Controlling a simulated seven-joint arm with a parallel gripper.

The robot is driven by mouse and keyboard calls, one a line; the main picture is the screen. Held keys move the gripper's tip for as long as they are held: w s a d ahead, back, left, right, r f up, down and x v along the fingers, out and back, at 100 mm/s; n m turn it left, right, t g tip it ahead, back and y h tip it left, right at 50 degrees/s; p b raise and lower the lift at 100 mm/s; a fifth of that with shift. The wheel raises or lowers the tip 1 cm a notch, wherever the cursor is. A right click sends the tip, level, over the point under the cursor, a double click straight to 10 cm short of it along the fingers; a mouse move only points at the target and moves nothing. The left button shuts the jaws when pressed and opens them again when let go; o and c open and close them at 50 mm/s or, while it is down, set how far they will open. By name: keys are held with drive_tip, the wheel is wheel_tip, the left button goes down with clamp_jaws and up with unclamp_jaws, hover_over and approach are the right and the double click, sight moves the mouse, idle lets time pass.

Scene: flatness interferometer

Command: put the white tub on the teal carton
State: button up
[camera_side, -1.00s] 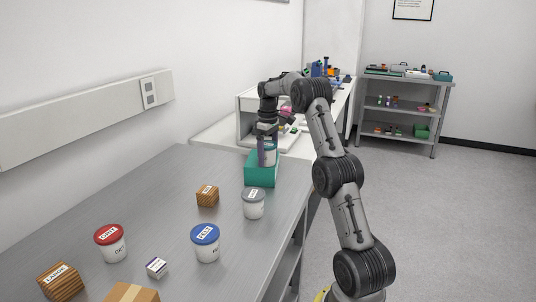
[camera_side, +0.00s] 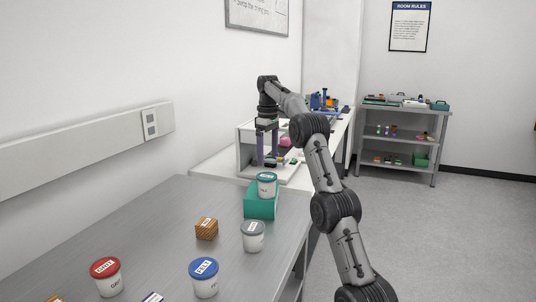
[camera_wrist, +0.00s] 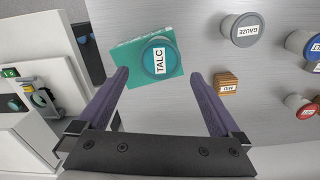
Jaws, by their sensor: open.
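The white tub (camera_side: 267,188), with a teal lid labelled TALC, stands upright on top of the teal carton (camera_side: 260,206). In the wrist view the tub's lid (camera_wrist: 158,58) lies over the right part of the carton's top (camera_wrist: 126,54). My gripper (camera_side: 267,160) is above the tub, apart from it, with its two purple fingers open and nothing between them. The carton rests on the far end of the grey metal table.
A grey-lidded tub (camera_side: 253,236) stands close in front of the carton, with a small wooden block (camera_side: 206,229) to its left. Blue-lidded (camera_side: 205,277) and red-lidded (camera_side: 106,276) tubs stand nearer. A white bench with an instrument (camera_side: 248,150) is behind.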

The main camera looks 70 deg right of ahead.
drive_tip(key=shift+a+r, duration=0.25)
drive_tip(key=s+a+r+n+t+h, duration=0.1)
drive_tip(key=a+r, duration=0.2)
drive_tip(key=a, duration=0.9)
drive_tip(key=a+r+t, duration=0.1)
drive_tip(key=a+r, duration=0.3)
drive_tip(key=a, duration=0.8)
drive_tip(key=s+a+f+t, duration=0.1)
drive_tip(key=s+a+f, duration=0.5)
drive_tip(key=s+a, duration=0.2)
drive_tip(key=s+a+f+t+y, duration=0.1)
drive_tip(key=s+a+f+t, duration=0.1)
drive_tip(key=s+a+f, duration=0.4)
drive_tip(key=s+a, duration=0.3)
drive_tip(key=s, duration=0.1)
drive_tip(key=shift+n+t, duration=0.3)
drive_tip(key=shift+n, duration=0.1)
